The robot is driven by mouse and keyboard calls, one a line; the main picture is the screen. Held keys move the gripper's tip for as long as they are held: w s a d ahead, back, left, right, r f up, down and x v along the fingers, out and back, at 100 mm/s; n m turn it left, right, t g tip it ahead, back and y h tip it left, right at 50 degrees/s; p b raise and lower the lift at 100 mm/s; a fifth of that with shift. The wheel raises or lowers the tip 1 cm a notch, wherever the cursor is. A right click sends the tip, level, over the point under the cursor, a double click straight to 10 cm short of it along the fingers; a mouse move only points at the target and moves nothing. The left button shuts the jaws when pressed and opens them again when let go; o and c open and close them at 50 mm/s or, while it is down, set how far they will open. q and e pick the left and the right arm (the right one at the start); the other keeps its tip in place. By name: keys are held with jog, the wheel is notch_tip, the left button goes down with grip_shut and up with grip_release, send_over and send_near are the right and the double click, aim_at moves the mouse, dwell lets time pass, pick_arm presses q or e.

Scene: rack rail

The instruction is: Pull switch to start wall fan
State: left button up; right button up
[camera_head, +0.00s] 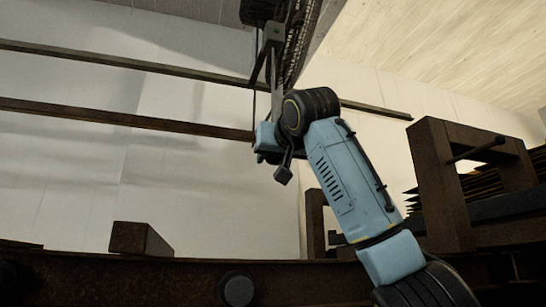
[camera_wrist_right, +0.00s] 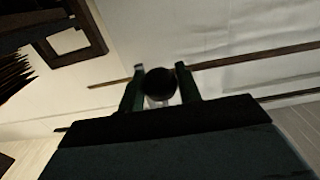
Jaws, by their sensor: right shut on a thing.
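The wall fan (camera_head: 296,35) is at the top middle of the head view, dark, with its upper part cut off. A thin dark pull cord (camera_head: 254,95) hangs from it beside a grey bracket. My right arm reaches up from the lower right, and my right gripper (camera_head: 256,150) is at the cord's lower end, small and partly hidden. In the right wrist view, a dark round pull knob (camera_wrist_right: 158,82) sits between the two fingers of the right gripper (camera_wrist_right: 161,84), which is shut on it. My left gripper is not in view.
Two long rails (camera_head: 130,116) run along the pale wall behind the gripper. A rusty beam (camera_head: 120,280) crosses the bottom, with a block (camera_head: 138,238) on it. A brown rack frame (camera_head: 435,175) with stacked dark sheets stands at the right.

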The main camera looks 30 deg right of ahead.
jog(key=shift+f, duration=0.1)
jog(key=shift+f+b, duration=1)
jog(key=shift+b, duration=0.05)
jog(key=shift+r+p, duration=1.1)
jog(key=o, duration=1.1)
jog(key=shift+c, duration=0.2)
jog(key=shift+s+b, duration=0.3)
jog(key=b+v, duration=0.5)
jog(key=v, duration=0.8)
